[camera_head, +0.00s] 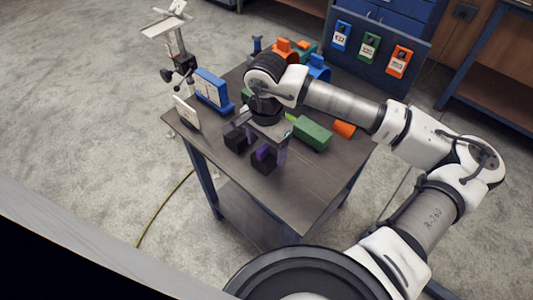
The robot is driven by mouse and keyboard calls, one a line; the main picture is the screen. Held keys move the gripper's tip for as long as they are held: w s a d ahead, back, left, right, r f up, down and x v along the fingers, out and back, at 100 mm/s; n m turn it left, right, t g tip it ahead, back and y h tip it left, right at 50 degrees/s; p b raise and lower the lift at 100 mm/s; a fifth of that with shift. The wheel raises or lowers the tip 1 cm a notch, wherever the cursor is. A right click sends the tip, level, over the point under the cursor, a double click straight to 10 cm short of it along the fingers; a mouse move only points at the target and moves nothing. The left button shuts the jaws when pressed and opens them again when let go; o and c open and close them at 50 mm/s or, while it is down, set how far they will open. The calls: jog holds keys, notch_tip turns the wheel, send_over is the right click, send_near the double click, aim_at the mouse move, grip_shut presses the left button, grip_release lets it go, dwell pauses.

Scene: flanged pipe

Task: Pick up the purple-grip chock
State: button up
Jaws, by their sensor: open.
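The purple-grip chock (263,160) is a small black block with a purple grip on top, standing near the front edge of the workbench (285,193).
A green block (312,133) and an orange piece (343,129) lie right of my gripper. A blue-framed gauge (212,90) and a white card (186,112) stand at left. Orange, blue and green parts crowd the back. The front right bench top is clear.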

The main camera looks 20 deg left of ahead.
jog(key=shift+f, duration=1.25)
jog(key=c, duration=1.1)
jog(key=shift+c, duration=0.4)
jog(key=shift+r, duration=0.15)
